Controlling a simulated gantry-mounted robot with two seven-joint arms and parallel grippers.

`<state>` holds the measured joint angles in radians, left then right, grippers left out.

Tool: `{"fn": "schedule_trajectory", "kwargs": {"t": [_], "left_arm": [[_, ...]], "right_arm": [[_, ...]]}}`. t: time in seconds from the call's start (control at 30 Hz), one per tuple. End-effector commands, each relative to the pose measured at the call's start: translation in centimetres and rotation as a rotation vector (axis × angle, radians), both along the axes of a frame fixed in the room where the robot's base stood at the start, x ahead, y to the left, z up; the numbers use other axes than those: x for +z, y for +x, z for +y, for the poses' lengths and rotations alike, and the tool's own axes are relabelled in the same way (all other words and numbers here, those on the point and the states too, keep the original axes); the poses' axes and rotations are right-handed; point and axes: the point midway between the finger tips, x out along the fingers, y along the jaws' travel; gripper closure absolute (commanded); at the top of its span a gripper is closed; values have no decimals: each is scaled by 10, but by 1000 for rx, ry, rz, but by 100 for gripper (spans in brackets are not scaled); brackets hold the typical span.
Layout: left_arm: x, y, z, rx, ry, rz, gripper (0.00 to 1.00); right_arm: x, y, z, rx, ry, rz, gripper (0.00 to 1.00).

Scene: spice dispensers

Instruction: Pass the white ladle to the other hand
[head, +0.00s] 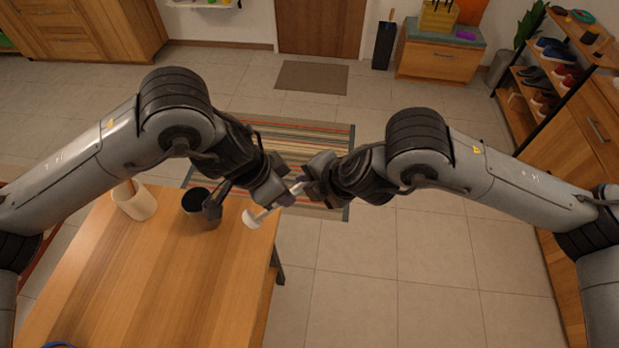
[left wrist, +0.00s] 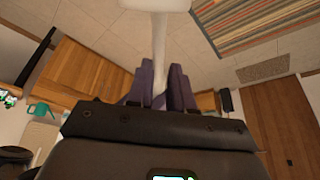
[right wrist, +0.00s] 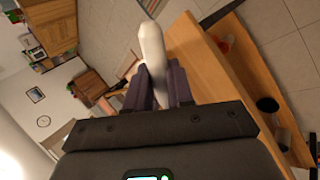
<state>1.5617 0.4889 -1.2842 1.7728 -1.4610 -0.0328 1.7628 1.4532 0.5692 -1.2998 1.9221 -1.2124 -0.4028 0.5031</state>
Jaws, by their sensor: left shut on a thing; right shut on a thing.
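My right gripper (head: 302,184) is shut on the handle higher up, close beside the left one. In the left wrist view, the ladle handle (left wrist: 159,45) runs between the purple fingers. In the right wrist view, a white part of the ladle (right wrist: 152,48) rises beyond the purple fingers. The gripped parts are partly hidden.
A dark cup (head: 202,222) and a cream cup (head: 136,205) holding a utensil stand on the wooden table (head: 170,285), left of the grippers. A blue rim shows at the bottom left. The floor right of the table is clear. A shoe shelf stands at the far right.

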Motion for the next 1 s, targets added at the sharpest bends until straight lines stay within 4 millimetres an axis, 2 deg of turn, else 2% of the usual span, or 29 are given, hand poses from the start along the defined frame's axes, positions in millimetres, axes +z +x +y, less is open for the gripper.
{"fn": "schedule_trajectory", "kwargs": {"t": [0.07,0.1,0.27,0.3,0.67,0.87,1.0], "left_arm": [[-3,-4,-3,-13,0,8,100],[-3,-4,-3,-14,0,8,76],[-3,-4,-3,-13,0,8,52],[-3,-4,-3,-13,0,8,49],[2,-3,-1,-9,0,4,49],[24,-6,8,-8,1,-1,49],[48,-11,17,-7,0,-1,49]], "right_arm": [[6,1,3,1,13,-10,100],[6,2,4,1,13,-11,100],[6,2,3,1,13,-11,100],[6,1,3,1,13,-10,100],[4,1,2,1,9,-7,100],[4,1,2,1,9,-7,100],[4,1,2,0,8,-6,100]]}}
